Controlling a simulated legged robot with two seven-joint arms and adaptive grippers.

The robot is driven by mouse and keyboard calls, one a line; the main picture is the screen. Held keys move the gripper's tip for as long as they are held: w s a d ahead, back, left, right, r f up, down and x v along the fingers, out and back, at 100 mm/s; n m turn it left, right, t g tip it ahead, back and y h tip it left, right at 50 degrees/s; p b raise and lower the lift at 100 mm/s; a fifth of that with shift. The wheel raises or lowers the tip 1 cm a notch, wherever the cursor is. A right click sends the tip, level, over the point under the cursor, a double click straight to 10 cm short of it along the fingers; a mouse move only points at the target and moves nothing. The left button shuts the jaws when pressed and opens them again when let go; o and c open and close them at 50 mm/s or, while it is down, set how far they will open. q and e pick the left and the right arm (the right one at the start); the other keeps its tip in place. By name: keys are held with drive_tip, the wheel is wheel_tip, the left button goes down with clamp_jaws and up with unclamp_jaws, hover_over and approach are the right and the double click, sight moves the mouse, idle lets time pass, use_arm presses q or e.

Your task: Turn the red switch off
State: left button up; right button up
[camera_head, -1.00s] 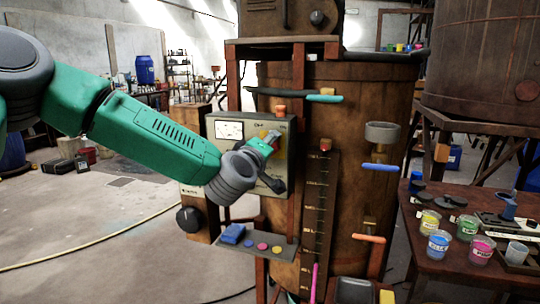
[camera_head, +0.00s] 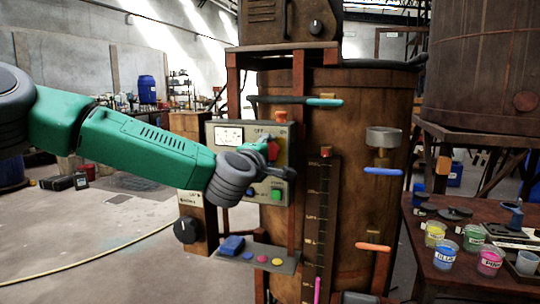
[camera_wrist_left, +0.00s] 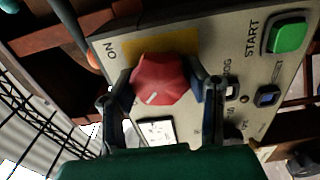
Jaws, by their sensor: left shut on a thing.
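The red switch (camera_head: 272,151) is a faceted knob on the grey control panel (camera_head: 232,158), partly hidden in the head view by my left gripper (camera_head: 265,157). In the left wrist view the red switch (camera_wrist_left: 160,79) sits between the two dark fingers of my left gripper (camera_wrist_left: 160,88), which is shut on its sides. A white mark shows on the knob's face, on the side toward the gripper's palm. An ON label shows at one side of the yellow plate (camera_wrist_left: 135,45); the OFF label is partly hidden by a finger in this view. My right gripper is not in view.
A green START button (camera_wrist_left: 287,36) and a small blue button (camera_wrist_left: 267,96) are on the same panel. A shelf (camera_head: 285,265) with a blue block and coloured buttons lies below. A rusty vat (camera_head: 350,210) stands right behind; a table with paint cups (camera_head: 437,233) is farther right.

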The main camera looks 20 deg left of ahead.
use_arm(q)
drive_tip(key=shift+f, duration=0.35)
drive_tip(key=o, duration=1.2)
drive_tip(key=shift+c, duration=0.2)
drive_tip(key=shift+a+r, duration=0.1)
drive_tip(key=shift+a, duration=0.05)
drive_tip(key=shift+s+a, duration=0.1)
drive_tip(key=shift+s+r, duration=0.1)
drive_tip(key=shift+s, duration=0.15)
drive_tip(key=s, duration=1.1)
drive_tip(key=shift+s, duration=0.15)
